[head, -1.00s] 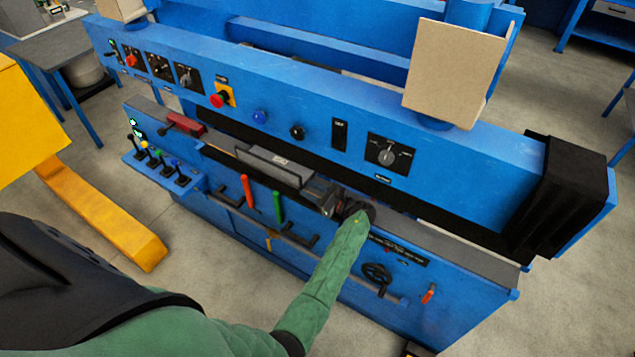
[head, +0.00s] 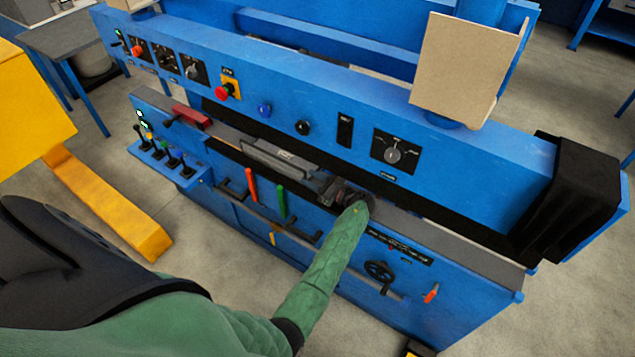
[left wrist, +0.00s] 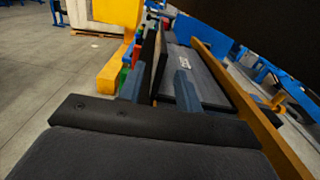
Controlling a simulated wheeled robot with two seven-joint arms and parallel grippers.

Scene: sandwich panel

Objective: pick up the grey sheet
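The grey sheet (head: 270,153) lies on the bed of the blue machine (head: 450,160), with a small white label on it. In the left wrist view the sheet (left wrist: 178,68) stretches away ahead of the fingers, its label facing up. My left gripper (head: 328,186) is at the sheet's right end, at the machine's front edge. In the left wrist view the fingers of this gripper (left wrist: 157,84) stand apart, with a dark upright plate (left wrist: 151,60) between them. The right finger overlaps the sheet in the picture; contact cannot be told. My right gripper is not in view.
Red (head: 252,186) and green (head: 281,202) handles stand along the machine's front, left of my gripper. A blue beam with knobs and a red button (head: 222,92) runs behind the bed. A yellow block (head: 35,115) stands at left. Open floor lies in front.

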